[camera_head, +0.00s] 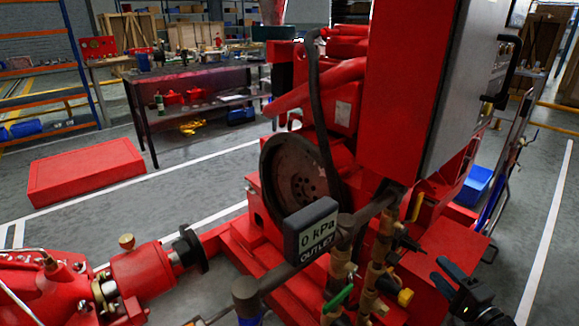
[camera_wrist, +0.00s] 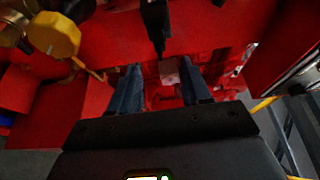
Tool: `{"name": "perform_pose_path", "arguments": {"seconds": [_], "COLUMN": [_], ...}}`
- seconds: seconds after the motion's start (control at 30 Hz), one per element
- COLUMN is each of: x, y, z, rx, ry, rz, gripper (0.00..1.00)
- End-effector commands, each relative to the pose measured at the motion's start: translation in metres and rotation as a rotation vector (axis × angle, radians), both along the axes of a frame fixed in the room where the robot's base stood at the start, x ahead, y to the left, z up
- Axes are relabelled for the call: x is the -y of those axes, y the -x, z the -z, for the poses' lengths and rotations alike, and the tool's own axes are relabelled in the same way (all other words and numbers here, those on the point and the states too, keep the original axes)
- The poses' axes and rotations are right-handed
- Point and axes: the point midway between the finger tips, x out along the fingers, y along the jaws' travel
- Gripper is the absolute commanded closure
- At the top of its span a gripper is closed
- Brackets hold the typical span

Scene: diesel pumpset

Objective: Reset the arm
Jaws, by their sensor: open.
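My gripper (camera_head: 442,275) is at the lower right in the head view, beside the red pumpset (camera_head: 415,60). Its dark fingers are apart and nothing shows between them. In the wrist view my gripper (camera_wrist: 160,78) points toward red machine surfaces, with a blue-grey finger on each side. A black bar hangs from the top edge, between and beyond the fingers. I cannot tell whether any finger touches the machine. Most of my arm is out of view.
Brass valves with a green handle (camera_head: 338,298) and a yellow knob (camera_head: 405,297) stand left of my gripper. A gauge reading "0 kPa OUTLET" (camera_head: 311,231) is farther left. A blue box (camera_head: 474,186) sits behind. Floor at the right is clear.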

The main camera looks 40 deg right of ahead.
Motion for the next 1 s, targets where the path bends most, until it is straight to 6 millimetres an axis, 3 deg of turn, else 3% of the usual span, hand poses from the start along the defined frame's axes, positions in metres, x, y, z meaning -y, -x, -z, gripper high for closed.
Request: {"name": "perform_pose_path", "arguments": {"seconds": [0.13,0.23,0.4,0.57,0.77,0.87,1.0], "x": [-0.008,-0.036,-0.117,-0.193,-0.262,-0.286,-0.314], "y": [-0.002,-0.006,-0.002,0.027,0.078,0.103,0.133], "z": [0.004,0.018,0.050,0.062,0.038,0.011,-0.040], "rx": [-0.020,-0.092,-0.312,-0.523,-0.690,-0.726,-0.713], "ry": [0.000,0.010,0.087,0.251,0.550,0.723,0.986], "rz": [-0.007,-0.028,-0.085,-0.151,-0.237,-0.281,-0.344], "gripper": [0.53,0.53,0.53,0.53,0.53,0.53,0.53]}}
